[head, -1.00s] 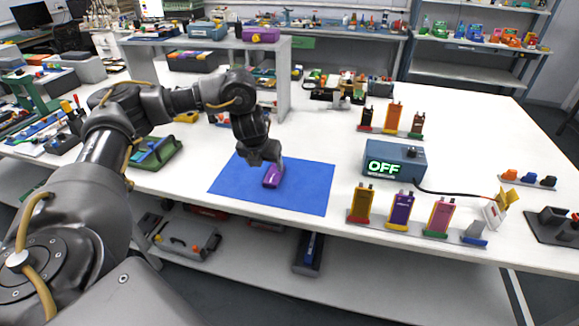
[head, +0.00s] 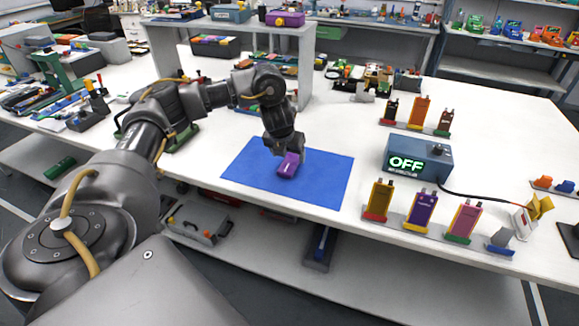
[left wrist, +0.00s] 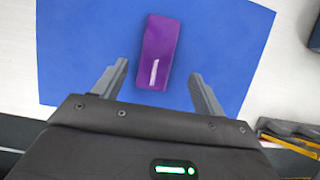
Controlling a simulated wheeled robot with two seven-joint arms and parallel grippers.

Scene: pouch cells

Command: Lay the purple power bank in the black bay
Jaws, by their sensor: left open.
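The purple power bank (head: 288,166) lies on the blue mat (head: 325,180) near the front of the white table. It also shows in the left wrist view (left wrist: 160,50), with a pale stripe on its upper face. My left gripper (head: 286,147) is above the power bank and partly covers its far end in the head view. In the left wrist view its two fingers (left wrist: 158,75) are spread apart, one on each side of the bank's near end, with gaps between. A dark tray (head: 571,240) is cut off at the right edge; I cannot tell if it is the black bay.
Right of the mat stand several coloured pouch cells (head: 421,211) in a row, with a blue box reading OFF (head: 417,158) behind them. More cells (head: 418,113) stand farther back. A grey raised shelf (head: 232,26) is behind my left arm. White table is clear between mat and box.

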